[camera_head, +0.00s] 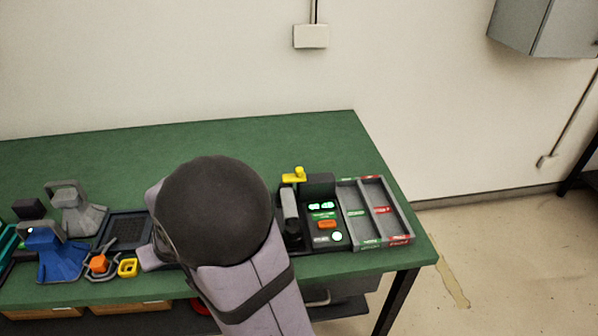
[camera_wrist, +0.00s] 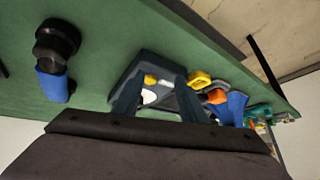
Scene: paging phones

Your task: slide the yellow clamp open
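The yellow clamp (camera_head: 295,176) shows in the head view, at the back left of a dark test unit (camera_head: 322,243) with lit green digits. A grey block (camera_head: 290,211) stands just in front of it. My gripper is hidden behind my arm in the head view, left of the unit. In the wrist view two dark fingers of my gripper (camera_wrist: 158,105) stand apart, with no object clearly held. Beyond them lies a dark frame (camera_wrist: 150,58) with a small yellow part and a white spot. I cannot tell whether the clamp shows in the wrist view.
A two-lane grey tray (camera_head: 376,209) adjoins the unit on the right. Left of my arm are a dark mat (camera_head: 124,231), a yellow square piece (camera_head: 128,268), an orange piece (camera_head: 98,264), a blue stand (camera_head: 58,258) and a grey stand (camera_head: 77,215). The back of the green table (camera_head: 290,135) is clear.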

